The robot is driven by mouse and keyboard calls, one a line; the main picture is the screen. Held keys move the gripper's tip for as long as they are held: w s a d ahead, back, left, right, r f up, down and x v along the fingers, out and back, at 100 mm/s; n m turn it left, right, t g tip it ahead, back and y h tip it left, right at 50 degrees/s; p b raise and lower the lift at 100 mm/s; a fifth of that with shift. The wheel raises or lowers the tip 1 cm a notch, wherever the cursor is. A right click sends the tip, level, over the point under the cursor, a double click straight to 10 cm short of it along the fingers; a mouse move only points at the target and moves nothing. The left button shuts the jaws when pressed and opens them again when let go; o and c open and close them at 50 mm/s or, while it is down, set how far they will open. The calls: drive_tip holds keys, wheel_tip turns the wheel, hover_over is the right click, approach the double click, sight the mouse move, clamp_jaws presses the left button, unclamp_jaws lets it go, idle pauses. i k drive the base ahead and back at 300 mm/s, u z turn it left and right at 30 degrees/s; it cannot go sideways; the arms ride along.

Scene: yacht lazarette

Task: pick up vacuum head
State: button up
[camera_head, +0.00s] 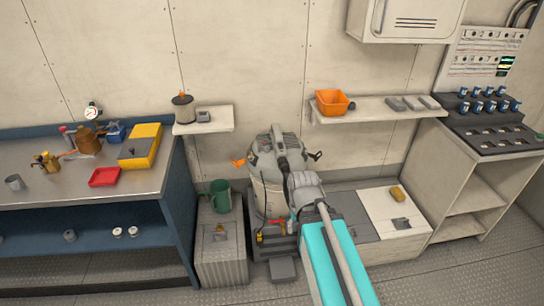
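The vacuum head (276,148) is the grey, domed top with a dark handle. It sits on a pale upright vacuum drum (266,198) against the back wall, between the blue workbench and the low cabinet. An orange latch (237,162) sticks out at its left and a dark latch (316,156) at its right. A light grey rounded part and a long pale tube, with a teal block under it, cover the drum's right front. I cannot tell whether these belong to my arm. I cannot make out my gripper's fingers anywhere.
A green mug (220,195) stands on a ribbed grey box (221,240) left of the drum. Small wall shelves (220,122) flank the vacuum above; the right one holds an orange bin (332,102). A blue workbench (90,215) stands left, a low cabinet (405,240) right.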

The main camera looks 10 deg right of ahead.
sight(294, 155)
drive_tip(key=z, duration=0.1)
drive_tip(key=i, duration=1)
drive_tip(key=u, duration=0.05)
